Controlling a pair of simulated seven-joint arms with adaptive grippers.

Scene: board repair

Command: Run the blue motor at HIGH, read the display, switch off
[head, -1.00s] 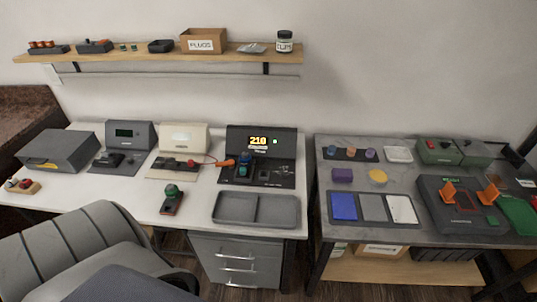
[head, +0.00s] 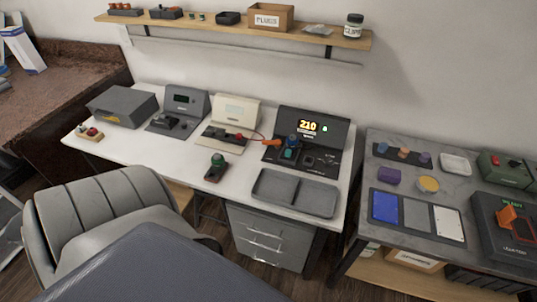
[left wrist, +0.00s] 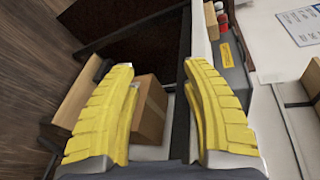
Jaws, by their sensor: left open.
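A dark test station stands at the back right of the white bench. Its lit display (head: 308,127) reads 210 in yellow digits, with a small green light beside it. A blue-topped motor (head: 291,141) stands at the front left of this station, with a green part just below it; whether it is turning cannot be told. My left gripper (left wrist: 158,66) shows only in the left wrist view, open and empty, away from the station. My right gripper is not in view.
A green-topped part in a dark holder (head: 215,172) and a grey two-part tray (head: 295,192) lie on the bench front. A grey chair (head: 100,212) stands before it. The left wrist view shows a cardboard box (left wrist: 150,108) beyond the fingers.

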